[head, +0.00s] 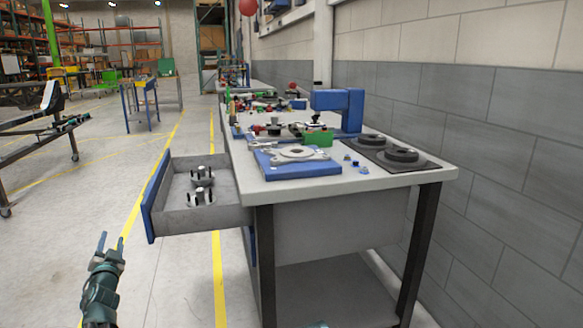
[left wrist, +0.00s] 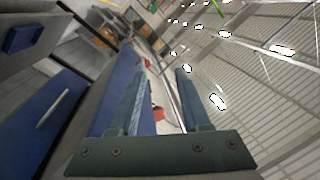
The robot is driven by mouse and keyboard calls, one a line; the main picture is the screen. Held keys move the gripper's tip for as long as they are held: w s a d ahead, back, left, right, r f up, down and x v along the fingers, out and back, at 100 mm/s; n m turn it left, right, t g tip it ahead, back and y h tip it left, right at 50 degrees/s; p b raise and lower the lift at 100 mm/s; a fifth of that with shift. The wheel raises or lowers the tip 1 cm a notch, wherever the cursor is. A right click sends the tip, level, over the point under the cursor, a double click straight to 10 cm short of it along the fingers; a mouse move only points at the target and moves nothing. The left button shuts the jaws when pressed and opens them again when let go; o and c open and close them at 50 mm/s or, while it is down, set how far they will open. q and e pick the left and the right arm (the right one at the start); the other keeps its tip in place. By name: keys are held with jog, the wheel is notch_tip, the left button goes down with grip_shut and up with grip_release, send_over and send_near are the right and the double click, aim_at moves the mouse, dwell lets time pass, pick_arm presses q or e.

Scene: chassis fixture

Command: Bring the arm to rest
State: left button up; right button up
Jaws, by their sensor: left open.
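My left gripper (head: 110,243) is at the lower left of the head view, pointing up with its two fingers apart and nothing between them. It is over the floor, to the left of the open drawer and apart from it. In the left wrist view the two open fingers (left wrist: 168,100) also show, empty, with the ceiling and part of the bench behind them. My right gripper does not show clearly in either view.
A workbench (head: 375,178) stands at the right with an open drawer (head: 222,214) holding metal parts (head: 200,186). On its top are a blue fixture (head: 295,165) and black discs (head: 402,155).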

pick_arm(q)
jog(key=s+d+f+n+g+h, duration=0.2)
jog(key=s+d+f+g, duration=0.35)
jog(key=d+f, duration=0.5)
jog(key=s+d+f+n+g+h, duration=0.2)
jog(key=s+d+f+n+g, duration=0.3)
jog(key=d+f, duration=0.55)
jog(key=s+d+m+g+h+p, duration=0.1)
jog(key=s+d+m+g, duration=0.15)
jog(key=s+d, duration=0.5)
jog(key=s+d+m+g+p, duration=0.1)
jog(key=s+d+m+g, duration=0.2)
jog(key=d, duration=0.7)
jog(key=s+d+m+g+h+p, duration=0.1)
jog(key=s+d+m+g, duration=0.15)
jog(key=s+d, duration=0.55)
notch_tip(320, 180, up, 37)
jog(key=w+p, duration=0.1)
jog(key=p, duration=3.6)
jog(key=shift+w+d+r+t, duration=0.15)
jog(key=shift+d+t, duration=0.2)
jog(key=shift+d, duration=0.05)
